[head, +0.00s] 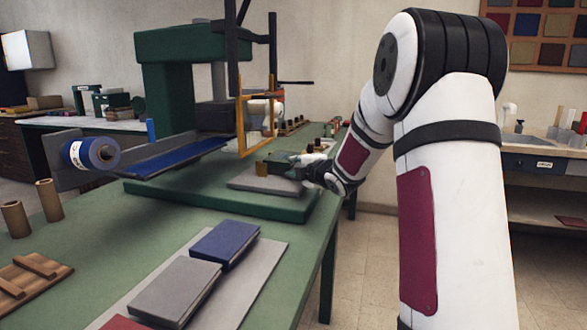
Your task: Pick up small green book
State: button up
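A small dark green block-like thing (279,156), which may be the small green book, is at the grey slab (258,182) on the green press base. An olive-yellow patch shows at its left. My gripper (297,165) is at the right end of this green thing, close to it or touching it. The gripper is small and far off, and its fingers blend with what is around them, so I cannot tell whether it is open or shut on the thing.
A green press (165,90) with an orange frame (240,125) stands just left of my gripper. A blue roll (95,154) and blue-topped bar lie further left. Blue (225,243) and grey (175,290) books lie on a grey board in front. Several small pegs stand behind.

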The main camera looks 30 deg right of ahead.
jog(key=shift+f, duration=0.1)
grip_shut()
jog(key=shift+r+p, duration=0.85)
jog(key=shift+r, duration=0.55)
jog(key=shift+f, duration=0.1)
jog(key=r+p+v, duration=0.2)
jog(key=p+v, duration=0.1)
jog(key=v, duration=1.1)
jog(key=shift+s+r, duration=0.1)
jog(key=shift+s, duration=0.05)
